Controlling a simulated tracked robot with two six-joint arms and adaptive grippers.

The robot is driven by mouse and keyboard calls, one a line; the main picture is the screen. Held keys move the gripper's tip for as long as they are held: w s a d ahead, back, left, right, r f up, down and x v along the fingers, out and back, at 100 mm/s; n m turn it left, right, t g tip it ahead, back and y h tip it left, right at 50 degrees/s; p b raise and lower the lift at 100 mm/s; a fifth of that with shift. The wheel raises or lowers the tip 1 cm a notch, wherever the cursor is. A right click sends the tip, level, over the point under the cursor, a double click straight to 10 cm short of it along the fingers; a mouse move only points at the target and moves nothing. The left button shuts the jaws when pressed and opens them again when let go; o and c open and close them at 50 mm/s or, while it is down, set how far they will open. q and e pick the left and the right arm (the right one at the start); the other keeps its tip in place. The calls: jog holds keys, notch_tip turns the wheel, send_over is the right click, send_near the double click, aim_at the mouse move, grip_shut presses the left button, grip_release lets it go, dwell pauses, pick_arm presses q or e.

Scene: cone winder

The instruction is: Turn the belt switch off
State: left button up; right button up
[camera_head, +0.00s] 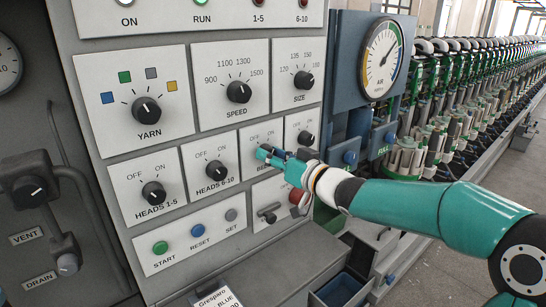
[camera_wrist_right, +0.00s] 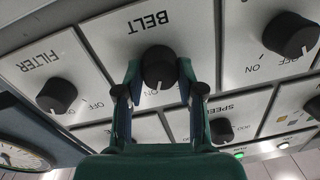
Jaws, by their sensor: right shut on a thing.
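The belt switch is a round black knob (camera_wrist_right: 158,66) on a pale plate marked BELT in the right wrist view, which shows the panel upside down. My right gripper (camera_wrist_right: 157,78) is shut on this knob, one finger on each side. The knob's white line is toward the bottom of that view, near lettering that seems to read ON. In the head view the belt plate (camera_head: 258,132) is in the middle of the panel, and my right gripper (camera_head: 270,154) covers its knob. My left gripper is not in view.
Close by are the HEADS 6-10 knob (camera_head: 216,170), the filter knob (camera_wrist_right: 57,96), and the speed knob (camera_head: 238,92). Below are a small lever (camera_head: 268,213) and a red knob (camera_head: 297,196). An air gauge (camera_head: 382,60) stands to the right.

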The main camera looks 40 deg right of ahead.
jog(key=n+b, duration=0.4)
jog(key=n, duration=0.7)
jog(key=shift+a, duration=0.2)
dwell(0.5)
jog(key=o, duration=1.1)
jog(key=shift+o, duration=0.2)
jog(key=s+d, duration=0.1)
jog(key=s, duration=1.1)
jog(key=shift+d+r, duration=0.15)
jog(key=shift+r, duration=0.05)
